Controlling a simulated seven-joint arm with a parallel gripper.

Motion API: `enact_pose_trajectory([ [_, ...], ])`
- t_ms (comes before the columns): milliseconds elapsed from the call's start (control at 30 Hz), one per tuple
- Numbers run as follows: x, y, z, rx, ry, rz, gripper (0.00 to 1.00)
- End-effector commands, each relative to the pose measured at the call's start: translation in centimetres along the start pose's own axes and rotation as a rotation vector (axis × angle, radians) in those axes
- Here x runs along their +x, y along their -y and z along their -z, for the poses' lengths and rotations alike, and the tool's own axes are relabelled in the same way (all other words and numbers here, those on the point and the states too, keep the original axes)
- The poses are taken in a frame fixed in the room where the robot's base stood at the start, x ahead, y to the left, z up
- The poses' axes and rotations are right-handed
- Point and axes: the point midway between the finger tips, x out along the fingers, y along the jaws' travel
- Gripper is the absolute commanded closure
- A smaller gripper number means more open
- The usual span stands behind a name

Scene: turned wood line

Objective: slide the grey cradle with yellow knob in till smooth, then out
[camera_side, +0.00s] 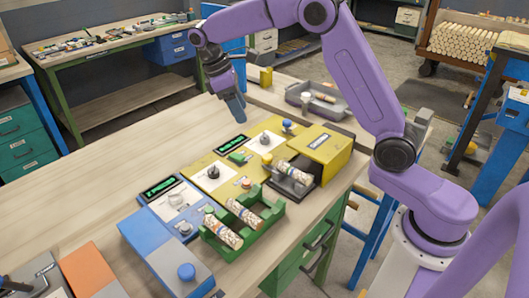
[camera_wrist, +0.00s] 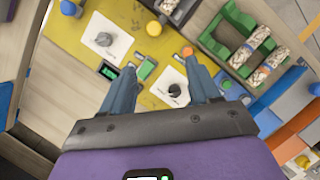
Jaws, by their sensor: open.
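The grey cradle (camera_side: 289,187) holds a speckled wood piece (camera_side: 295,172) at the open mouth of the yellow box (camera_side: 330,150). Its yellow knob (camera_side: 268,159) is at the left end. In the wrist view the cradle (camera_wrist: 174,12) is at the top edge, partly cut off, with the yellow knob (camera_wrist: 154,28) below it. My gripper (camera_side: 236,110) is above the bench, behind and left of the cradle in the side view, and apart from it. In the wrist view my gripper (camera_wrist: 166,80) has its blue fingers spread with nothing between them.
The yellow panel carries dials, a green switch (camera_side: 237,158), an orange button (camera_side: 247,183) and a blue button (camera_side: 287,125). A green tray (camera_side: 262,241) with two wood pieces stands in front. A blue panel (camera_side: 150,240) is at the left.

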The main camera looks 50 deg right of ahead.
Motion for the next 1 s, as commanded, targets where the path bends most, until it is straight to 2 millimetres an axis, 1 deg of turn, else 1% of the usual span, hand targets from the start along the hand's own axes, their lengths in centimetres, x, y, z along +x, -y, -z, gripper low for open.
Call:
enact_pose_trajectory([
  [33, 0.2, -0.6, 0.1, 0.007, 0.009, 0.007, 0.39],
  [133, 0.3, -1.4, 0.1, 0.014, 0.018, 0.015, 0.39],
  [267, 0.7, -1.7, 0.0, 0.017, 0.023, 0.018, 0.39],
  [367, 1.7, -1.6, 0.0, 0.016, 0.024, 0.018, 0.39],
  [467, 3.1, -1.6, -0.1, 0.016, 0.026, 0.02, 0.39],
  [1000, 13.2, -1.4, -0.3, 0.017, 0.024, 0.019, 0.39],
])
